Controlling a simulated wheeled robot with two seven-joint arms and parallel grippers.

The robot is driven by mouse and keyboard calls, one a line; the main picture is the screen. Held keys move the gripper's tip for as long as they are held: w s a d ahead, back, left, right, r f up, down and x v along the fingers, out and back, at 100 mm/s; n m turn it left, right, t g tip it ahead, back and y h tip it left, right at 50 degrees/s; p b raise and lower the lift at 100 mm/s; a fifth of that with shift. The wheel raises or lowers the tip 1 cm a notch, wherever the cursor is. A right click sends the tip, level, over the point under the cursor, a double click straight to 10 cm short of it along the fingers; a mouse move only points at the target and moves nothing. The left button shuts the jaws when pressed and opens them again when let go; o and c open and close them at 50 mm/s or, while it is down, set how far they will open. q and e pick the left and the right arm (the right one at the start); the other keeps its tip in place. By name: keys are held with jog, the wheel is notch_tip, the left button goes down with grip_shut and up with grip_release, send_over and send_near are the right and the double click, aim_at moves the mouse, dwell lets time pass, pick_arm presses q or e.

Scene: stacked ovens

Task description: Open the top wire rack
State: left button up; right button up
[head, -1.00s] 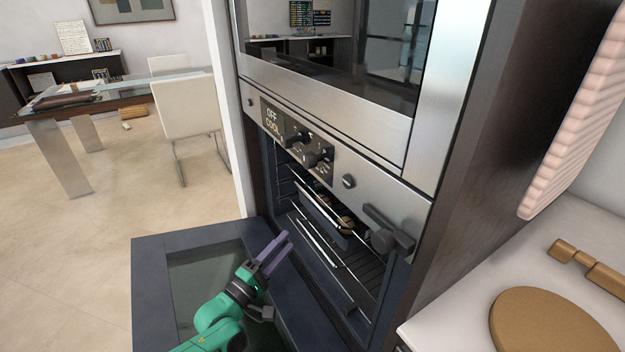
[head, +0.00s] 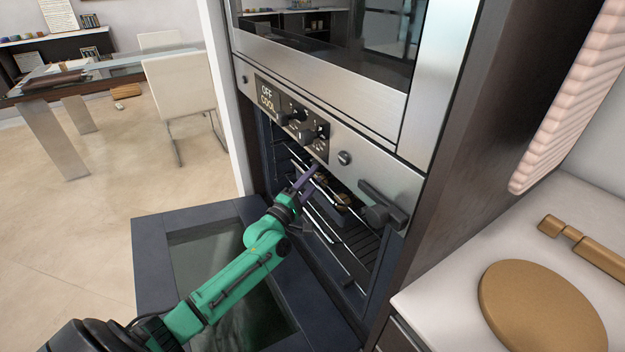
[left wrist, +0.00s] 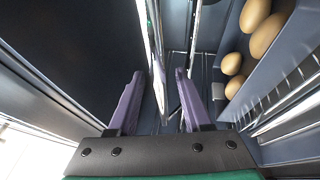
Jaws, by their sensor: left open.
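The oven's drop-down door (head: 160,270) is open, and wire racks show inside. The top wire rack (head: 328,190) has a bright front bar, and a tray with several brown rounded items (head: 342,197) is at this upper level. My left gripper (head: 311,176) is open at the oven mouth, by the upper rack's front. In the left wrist view its purple fingers (left wrist: 159,74) are apart, with a bright rack bar (left wrist: 158,62) seen between them; contact cannot be told. The brown items (left wrist: 255,40) lie to the right there. My right gripper is not in view.
Oven knobs (head: 308,135) and a protruding dark handle-like part (head: 382,208) sit just above the opening. The door lies below my left arm. A counter (head: 450,270) with a round wooden board (head: 540,308) is at right. Open floor is at left.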

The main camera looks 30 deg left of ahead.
pick_arm(q)
grip_shut()
dwell(1.4)
